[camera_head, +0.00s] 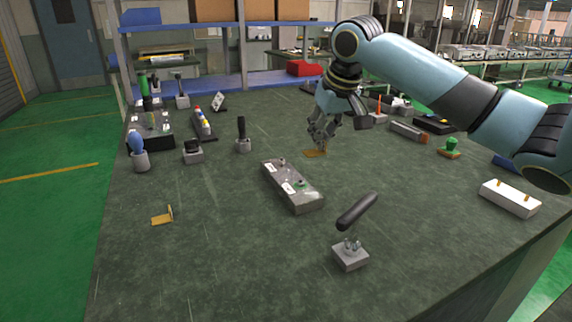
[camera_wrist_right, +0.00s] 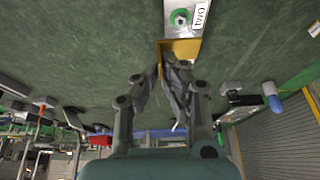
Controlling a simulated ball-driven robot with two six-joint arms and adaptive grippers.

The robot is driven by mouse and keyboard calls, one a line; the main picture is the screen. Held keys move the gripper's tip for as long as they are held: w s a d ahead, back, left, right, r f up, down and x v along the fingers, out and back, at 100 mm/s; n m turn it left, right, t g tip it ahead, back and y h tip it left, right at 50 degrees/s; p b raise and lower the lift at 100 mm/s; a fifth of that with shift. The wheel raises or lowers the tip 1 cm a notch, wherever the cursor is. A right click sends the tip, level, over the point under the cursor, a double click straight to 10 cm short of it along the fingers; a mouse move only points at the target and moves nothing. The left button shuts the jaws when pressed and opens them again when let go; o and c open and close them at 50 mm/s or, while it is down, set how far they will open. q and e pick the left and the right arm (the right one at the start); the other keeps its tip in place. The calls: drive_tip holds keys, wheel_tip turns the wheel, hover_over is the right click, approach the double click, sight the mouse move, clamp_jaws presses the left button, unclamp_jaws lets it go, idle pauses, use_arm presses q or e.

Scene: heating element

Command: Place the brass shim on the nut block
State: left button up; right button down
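A flat brass shim with an upright tab (camera_head: 315,154) is at my right gripper (camera_head: 322,143), beyond the grey block. In the right wrist view, the brass shim (camera_wrist_right: 183,49) has its tab between the closed-in fingertips of my right gripper (camera_wrist_right: 163,74). The long grey block (camera_head: 310,202), likely the nut block, lies mid-table with white labels, a green ring and small studs on top. Its end also shows in the right wrist view (camera_wrist_right: 180,30), beside or under the shim's edge. I cannot tell how high the shim is. My left gripper is not in view.
A second brass angle piece (camera_head: 161,219) lies at the left front. A small stud block (camera_head: 350,258) with a black handle (camera_head: 357,211) stands near the front. A white block with brass pins (camera_head: 510,198) is at the right. Several tools stand at the back left.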

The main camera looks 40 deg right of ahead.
approach(291, 170)
drive_tip(key=shift+d+b, duration=0.15)
drive_tip(key=shift+b, duration=0.25)
drive_tip(key=shift+w+d+f, duration=0.1)
drive_tip(key=shift+w+f, duration=0.25)
drive_tip(key=shift+w, duration=0.2)
drive_tip(key=shift+w+d+f, duration=0.1)
drive_tip(key=shift+w+f, duration=0.25)
drive_tip(key=shift+w, duration=0.25)
drive_tip(key=shift+f, duration=0.35)
wheel_tip(291, 170, down, 3)
drive_tip(key=shift+a+r+b, duration=0.1)
drive_tip(key=shift+r+b, duration=0.05)
drive_tip(key=shift+b, duration=0.15)
drive_tip(key=shift+f, duration=0.3)
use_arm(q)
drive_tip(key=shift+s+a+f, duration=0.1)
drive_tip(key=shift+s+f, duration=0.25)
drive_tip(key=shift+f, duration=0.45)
use_arm(e)
drive_tip(key=c, duration=1.5)
unclamp_jaws()
drive_tip(key=shift+f, duration=0.1)
